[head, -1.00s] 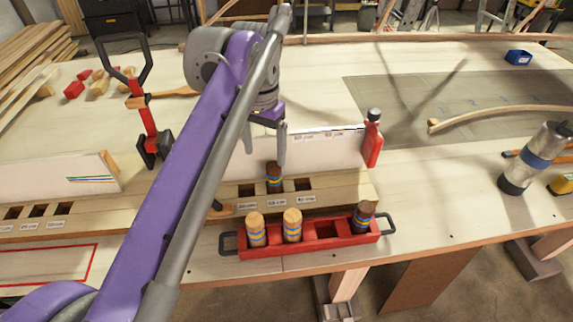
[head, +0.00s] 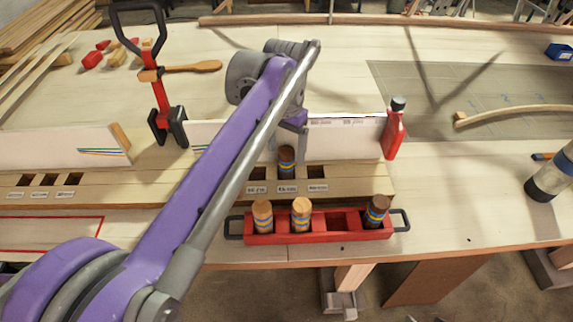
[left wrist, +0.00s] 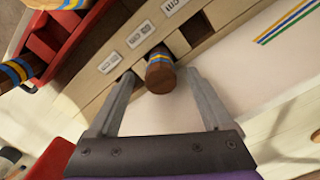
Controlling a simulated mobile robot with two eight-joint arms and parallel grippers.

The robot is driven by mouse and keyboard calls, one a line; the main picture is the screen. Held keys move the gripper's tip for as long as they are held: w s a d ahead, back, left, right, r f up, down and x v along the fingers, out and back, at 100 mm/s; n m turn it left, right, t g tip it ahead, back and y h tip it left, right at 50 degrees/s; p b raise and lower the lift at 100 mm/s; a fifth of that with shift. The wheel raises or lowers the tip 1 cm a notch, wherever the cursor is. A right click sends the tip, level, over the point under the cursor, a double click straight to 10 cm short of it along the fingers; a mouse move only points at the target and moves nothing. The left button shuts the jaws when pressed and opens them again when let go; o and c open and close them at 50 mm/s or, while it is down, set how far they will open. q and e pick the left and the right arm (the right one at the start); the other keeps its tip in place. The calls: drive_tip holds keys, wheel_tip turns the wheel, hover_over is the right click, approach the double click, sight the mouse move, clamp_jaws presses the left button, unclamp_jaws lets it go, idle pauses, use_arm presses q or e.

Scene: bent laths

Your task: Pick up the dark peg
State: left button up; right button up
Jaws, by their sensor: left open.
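A dark brown peg with blue and yellow bands (head: 287,160) stands upright in the middle hole of a labelled wooden rack (head: 345,190). My left gripper (head: 293,143) is open and hangs over this peg, its fingers mostly hidden by my arm in the head view. In the left wrist view the peg (left wrist: 160,76) shows between the two open fingertips, with a gap on each side. A second dark peg (head: 377,208) stands in the right end of the red tray (head: 345,235). My right gripper is not seen.
Two light pegs (head: 263,212) stand in the tray's left part. A white board (head: 345,140) stands close behind the rack, with a red bottle (head: 395,130) at its right end. A red clamp (head: 160,95) stands at the left.

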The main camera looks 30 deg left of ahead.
sight(286, 165)
use_arm(q)
drive_tip(key=shift+f, duration=1.35)
clamp_jaws()
